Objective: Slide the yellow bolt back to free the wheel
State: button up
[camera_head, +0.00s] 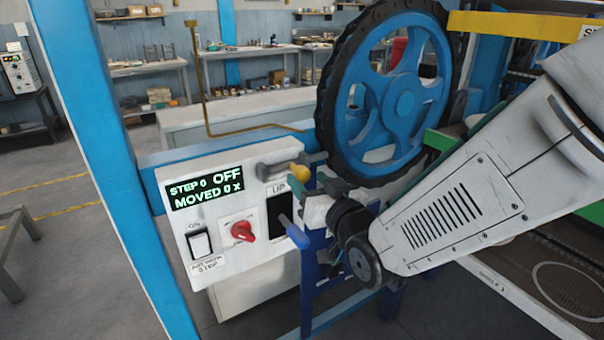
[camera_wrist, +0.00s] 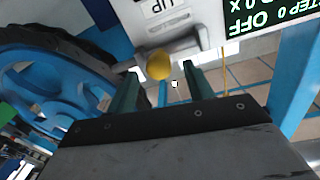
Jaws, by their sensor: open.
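The yellow bolt shows as a round yellow knob (camera_head: 300,172) on a grey barrel at the top right of the white control panel. The blue wheel (camera_head: 405,103) with its black toothed rim stands just right of it. My gripper (camera_head: 319,173) is open at the knob's right side, pointing at it. In the wrist view the yellow knob (camera_wrist: 159,65) lies between the lines of my two green fingers, with a gap on each side. How far it reaches between the tips I cannot tell. The wheel also fills the left of the wrist view (camera_wrist: 60,100).
The control panel (camera_head: 225,262) carries a red rotary knob (camera_head: 242,231), a switch (camera_head: 199,244), a blue lever (camera_head: 294,231) and a display (camera_head: 205,190) reading "STEP 0 OFF, MOVED 0 x". A blue post (camera_head: 110,150) stands left. A thin brown rod (camera_head: 203,85) bends behind the panel.

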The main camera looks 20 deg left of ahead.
aim_at(305, 177)
jog(key=x, duration=0.4)
grip_shut()
jog(key=shift+s+a, duration=1.4)
jog(key=shift+s, duration=0.25)
grip_release()
jog(key=shift+s+a, duration=0.1)
jog(key=shift+s, duration=0.05)
